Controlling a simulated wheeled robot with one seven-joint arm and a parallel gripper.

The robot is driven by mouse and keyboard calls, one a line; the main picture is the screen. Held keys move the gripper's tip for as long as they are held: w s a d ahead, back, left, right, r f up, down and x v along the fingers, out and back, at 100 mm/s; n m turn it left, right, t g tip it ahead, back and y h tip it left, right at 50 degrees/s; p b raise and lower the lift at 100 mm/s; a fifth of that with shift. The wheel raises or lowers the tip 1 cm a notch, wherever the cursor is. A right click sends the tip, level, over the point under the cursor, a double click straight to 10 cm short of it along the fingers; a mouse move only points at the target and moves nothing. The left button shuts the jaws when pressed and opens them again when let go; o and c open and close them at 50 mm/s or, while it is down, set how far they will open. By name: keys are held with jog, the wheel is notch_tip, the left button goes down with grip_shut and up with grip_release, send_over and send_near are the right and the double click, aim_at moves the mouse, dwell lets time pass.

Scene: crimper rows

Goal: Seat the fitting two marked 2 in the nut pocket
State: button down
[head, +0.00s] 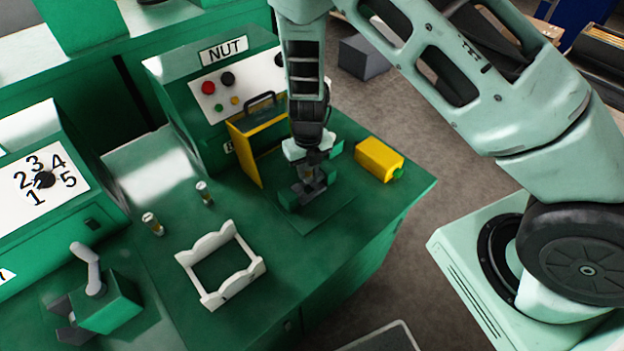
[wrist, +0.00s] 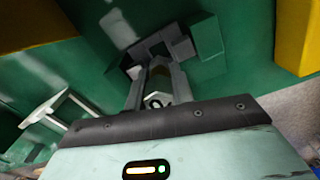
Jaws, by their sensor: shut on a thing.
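My gripper (head: 311,178) points down at the nut station, below the NUT sign (head: 223,51). It is shut on a small pale fitting (wrist: 156,100), which shows between the fingers (wrist: 154,82) in the wrist view. A dark mark shows on the fitting, but I cannot read it fully. The nut pocket, a dark grey and green fixture (head: 289,198), lies right at the fingertips; its grey block also shows in the wrist view (wrist: 178,42). The fingers hide where fitting and pocket meet, so I cannot tell whether the fitting is inside it.
Two small fittings stand on the green bench, one nearer (head: 152,224) and one farther (head: 204,193). A white rack (head: 214,299) lies in front of them. A yellow guard (head: 244,152) is left of my gripper, a yellow block (head: 380,158) right. A lever device (head: 108,303) stands front left.

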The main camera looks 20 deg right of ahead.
aim_at(308, 181)
jog(key=shift+f+p, duration=0.45)
jog(key=shift+f, duration=2)
jog(key=shift+f, duration=0.1)
jog(key=c, duration=1.2)
grip_release()
